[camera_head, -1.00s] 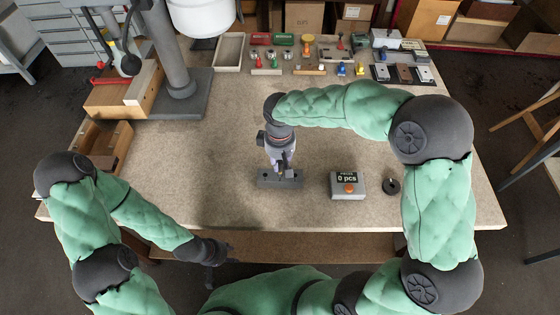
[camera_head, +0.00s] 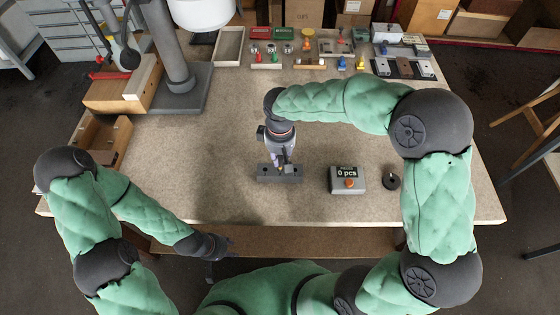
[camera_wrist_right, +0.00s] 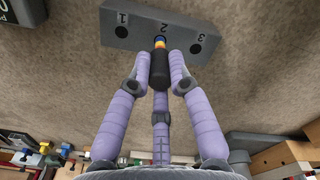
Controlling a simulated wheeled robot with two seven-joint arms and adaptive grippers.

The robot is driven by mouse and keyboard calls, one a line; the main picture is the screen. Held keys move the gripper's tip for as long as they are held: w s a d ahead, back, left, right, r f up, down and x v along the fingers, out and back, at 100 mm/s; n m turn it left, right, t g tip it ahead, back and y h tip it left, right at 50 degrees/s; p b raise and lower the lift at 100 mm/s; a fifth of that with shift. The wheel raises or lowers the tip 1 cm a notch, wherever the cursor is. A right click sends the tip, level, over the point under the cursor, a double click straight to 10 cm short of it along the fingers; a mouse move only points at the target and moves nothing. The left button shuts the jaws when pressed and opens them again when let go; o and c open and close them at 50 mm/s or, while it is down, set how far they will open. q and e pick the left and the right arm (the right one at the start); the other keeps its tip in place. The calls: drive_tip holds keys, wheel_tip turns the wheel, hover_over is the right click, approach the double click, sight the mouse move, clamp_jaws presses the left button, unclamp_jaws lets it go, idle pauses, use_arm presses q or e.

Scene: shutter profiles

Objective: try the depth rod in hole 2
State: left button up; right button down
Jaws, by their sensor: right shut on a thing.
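The grey hole block (camera_head: 297,175) lies on the table in front of me. The right wrist view shows its top face (camera_wrist_right: 182,30) with holes numbered 1, 2 and 3. My right gripper (camera_head: 281,165) is over the middle of the block. In the right wrist view, my right gripper (camera_wrist_right: 160,58) is shut on the black handle of the depth rod (camera_wrist_right: 159,72). The rod's coloured bands (camera_wrist_right: 160,42) show beyond the fingertips at hole 2, covering that hole. How deep the tip sits cannot be told. My left gripper (camera_head: 222,247) is empty off the table's front edge, its opening unclear.
A grey counter box (camera_head: 347,180) reading "0 pcs" with an orange button stands right of the block. A dark round piece (camera_head: 391,182) lies beside it. An empty tray (camera_head: 229,47) and several small parts line the back. The left middle of the table is clear.

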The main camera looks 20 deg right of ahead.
drive_tip(key=shift+r+p, duration=2.15)
drive_tip(key=shift+r, duration=0.8)
